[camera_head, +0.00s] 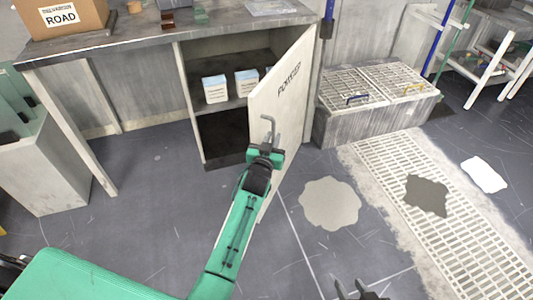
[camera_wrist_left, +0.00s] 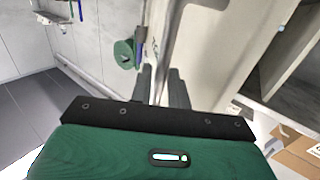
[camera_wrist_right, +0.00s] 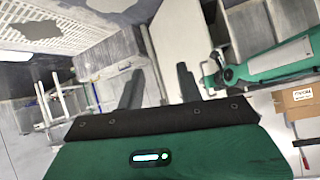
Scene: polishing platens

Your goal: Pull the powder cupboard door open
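The powder cupboard door (camera_head: 284,92), pale and lettered "POWDER", stands swung well out from the cupboard, showing the inside. Its grey bar handle (camera_head: 270,124) shows just above my left gripper (camera_head: 266,148). In the left wrist view the handle (camera_wrist_left: 174,40) runs down between the two dark fingers of my left gripper (camera_wrist_left: 163,88), which sit close on either side of it; the exact contact is hard to see. My right gripper (camera_head: 352,289) is low in the head view, away from the door. In the right wrist view its fingers (camera_wrist_right: 158,88) are apart with nothing between them.
White powder boxes (camera_head: 215,89) stand on the cupboard shelf. A grated bin (camera_head: 370,112) is right of the door. Pale spill (camera_head: 330,204) and floor grating (camera_head: 440,210) lie further right. A cardboard box (camera_head: 62,16) sits on the worktop (camera_head: 150,38).

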